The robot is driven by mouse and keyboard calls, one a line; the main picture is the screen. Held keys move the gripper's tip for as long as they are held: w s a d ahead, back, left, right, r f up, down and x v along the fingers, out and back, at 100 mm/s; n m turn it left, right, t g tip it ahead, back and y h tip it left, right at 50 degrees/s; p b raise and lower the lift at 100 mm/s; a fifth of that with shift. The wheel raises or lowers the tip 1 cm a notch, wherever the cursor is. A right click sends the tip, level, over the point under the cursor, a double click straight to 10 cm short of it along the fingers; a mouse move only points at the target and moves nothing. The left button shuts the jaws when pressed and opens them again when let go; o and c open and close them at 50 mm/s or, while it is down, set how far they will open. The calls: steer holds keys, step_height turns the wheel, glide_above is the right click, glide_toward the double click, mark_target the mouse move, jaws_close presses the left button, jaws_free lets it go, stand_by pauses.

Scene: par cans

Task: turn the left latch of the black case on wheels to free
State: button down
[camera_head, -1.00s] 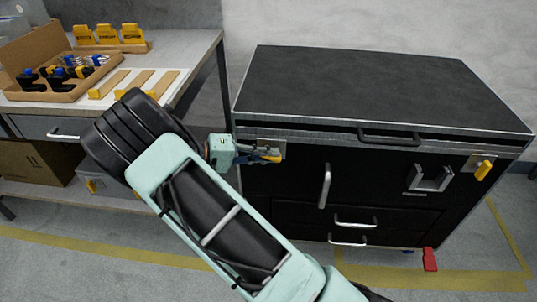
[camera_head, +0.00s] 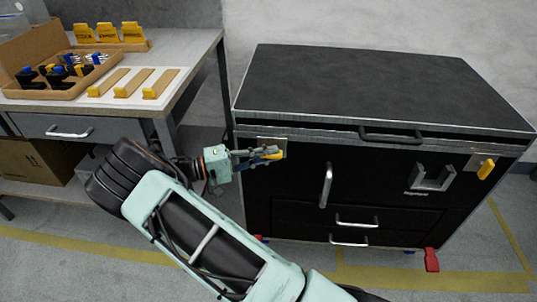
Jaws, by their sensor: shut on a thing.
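The black case on wheels (camera_head: 375,85) stands at the right of the head view with its lid down. Its left latch (camera_head: 277,153) has a yellow handle on a metal plate (camera_head: 272,142) at the upper left of the front. My gripper (camera_head: 268,154) reaches it from the left and is shut on the yellow handle; the fingers partly hide it. The handle shows roughly level, pointing sideways. The right latch (camera_head: 486,169) has a yellow handle that hangs down at a slant on its plate.
A workbench (camera_head: 205,50) with a cardboard tray (camera_head: 70,95) of clamps and several yellow-ended strips (camera_head: 122,84) stands left of the case. A front handle (camera_head: 325,185), drawer pulls (camera_head: 355,222) and a red caster pedal (camera_head: 431,260) stick out from the case.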

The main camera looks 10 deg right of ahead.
steer(key=c, duration=2)
jaws_free()
steer(key=shift+o, duration=0.2)
steer(key=s+a, duration=0.1)
steer(key=a, duration=1.1)
steer(key=shift+d, duration=0.1)
